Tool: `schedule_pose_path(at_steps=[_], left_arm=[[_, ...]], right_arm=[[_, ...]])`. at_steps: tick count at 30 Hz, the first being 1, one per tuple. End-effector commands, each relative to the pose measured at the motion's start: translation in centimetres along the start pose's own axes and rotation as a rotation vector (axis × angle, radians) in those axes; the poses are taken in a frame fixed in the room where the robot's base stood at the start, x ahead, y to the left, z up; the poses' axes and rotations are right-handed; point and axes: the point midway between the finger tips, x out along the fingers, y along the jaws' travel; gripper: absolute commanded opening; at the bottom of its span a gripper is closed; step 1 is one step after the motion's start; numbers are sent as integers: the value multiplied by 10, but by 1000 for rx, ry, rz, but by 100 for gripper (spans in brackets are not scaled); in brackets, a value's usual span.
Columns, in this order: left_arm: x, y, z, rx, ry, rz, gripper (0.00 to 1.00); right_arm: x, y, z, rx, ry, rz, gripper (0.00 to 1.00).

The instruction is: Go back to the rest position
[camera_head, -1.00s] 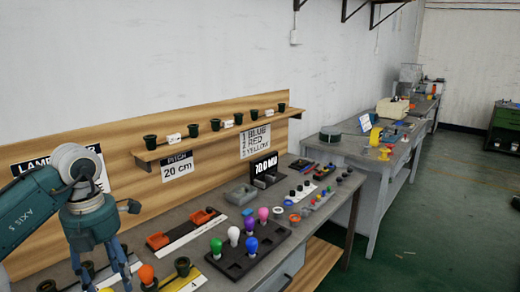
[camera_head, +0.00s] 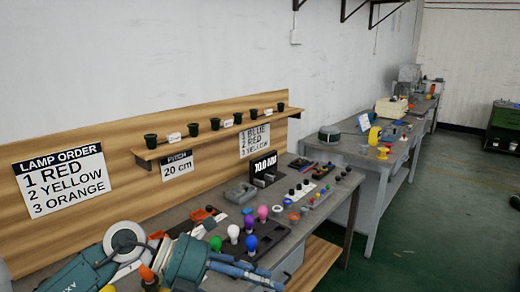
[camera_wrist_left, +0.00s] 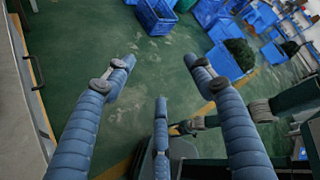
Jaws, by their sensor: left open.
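My left gripper (camera_head: 250,274) is low in the head view, in front of the workbench's near part, with its blue fingers pointing right. In the left wrist view my left gripper (camera_wrist_left: 160,78) has its fingers spread wide with nothing between them, above green floor. My left arm hides part of the bench's near left end. An orange lamp (camera_head: 147,273) stands beside the arm at the bench's left end. My right gripper is in neither view.
A dark tray (camera_head: 268,238) with several coloured lamps stands close behind the left gripper. A LAMP ORDER sign (camera_head: 62,181) hangs on the wooden back panel. Blue crates (camera_wrist_left: 156,16) stand on the floor. Green floor (camera_head: 430,235) is clear at the right.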

Motion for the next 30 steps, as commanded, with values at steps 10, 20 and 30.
schedule_pose_path(at_steps=[10,20,30], left_arm=[[-46,-101,88,-514,-690,-749,54],[-131,88,52,-1399,-1360,-846,54],[-103,221,-156,-2209,-1680,-420,54]], right_arm=[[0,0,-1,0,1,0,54],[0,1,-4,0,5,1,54],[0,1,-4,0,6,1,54]])
